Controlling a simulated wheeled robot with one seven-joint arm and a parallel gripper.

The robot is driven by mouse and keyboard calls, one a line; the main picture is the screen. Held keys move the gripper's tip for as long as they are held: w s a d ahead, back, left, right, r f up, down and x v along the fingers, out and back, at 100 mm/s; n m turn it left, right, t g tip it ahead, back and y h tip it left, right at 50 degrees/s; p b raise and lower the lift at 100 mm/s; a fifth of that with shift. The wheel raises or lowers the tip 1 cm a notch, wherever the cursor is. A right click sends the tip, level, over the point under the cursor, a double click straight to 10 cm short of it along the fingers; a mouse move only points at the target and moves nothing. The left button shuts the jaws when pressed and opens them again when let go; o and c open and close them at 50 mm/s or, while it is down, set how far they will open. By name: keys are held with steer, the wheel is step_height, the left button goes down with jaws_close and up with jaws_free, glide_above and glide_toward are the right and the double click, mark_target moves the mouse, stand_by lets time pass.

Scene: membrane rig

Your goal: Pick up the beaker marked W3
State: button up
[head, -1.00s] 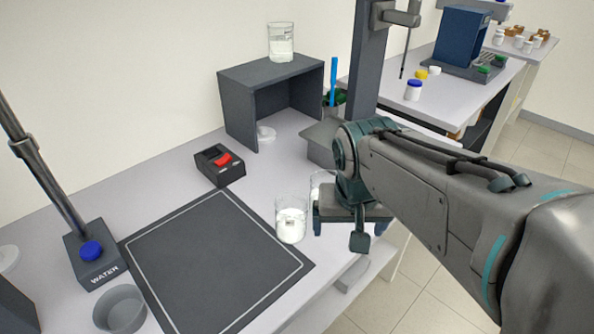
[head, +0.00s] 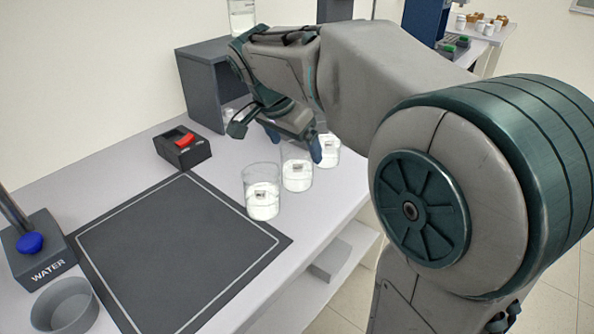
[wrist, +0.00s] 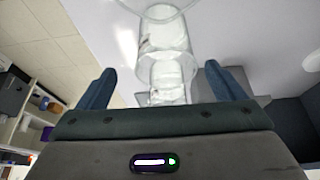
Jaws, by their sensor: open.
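Three clear glass beakers with white contents and small labels stand in a slanting row on the bench right of the dark mat: a front one (head: 262,198), a middle one (head: 297,175) and a back one (head: 329,151). Another beaker (head: 242,16) stands on the dark shelf box, cut off by the top edge. The labels are too small to read, so I cannot tell which is W3. My gripper (head: 296,146) is open above the middle and back beakers. In the wrist view, glass beakers (wrist: 165,38) line up in the space between its blue fingers (wrist: 162,85); none is gripped.
The dark mat (head: 180,255) is empty. A black box with a red switch (head: 184,148), a WATER stand (head: 40,255) and a grey bowl (head: 64,308) surround it. The dark shelf box (head: 195,90) is behind my gripper. The bench edge lies right of the beakers.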

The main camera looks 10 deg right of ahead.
steer(key=x, duration=0.7)
steer(key=shift+w+a+f+b, duration=0.2)
steer(key=shift+w+f+b, duration=0.05)
steer(key=shift+f+b, duration=0.1)
steer(key=shift+c, duration=0.3)
steer(key=shift+r, duration=0.1)
steer(key=c, duration=1.2)
steer(key=shift+r, duration=0.1)
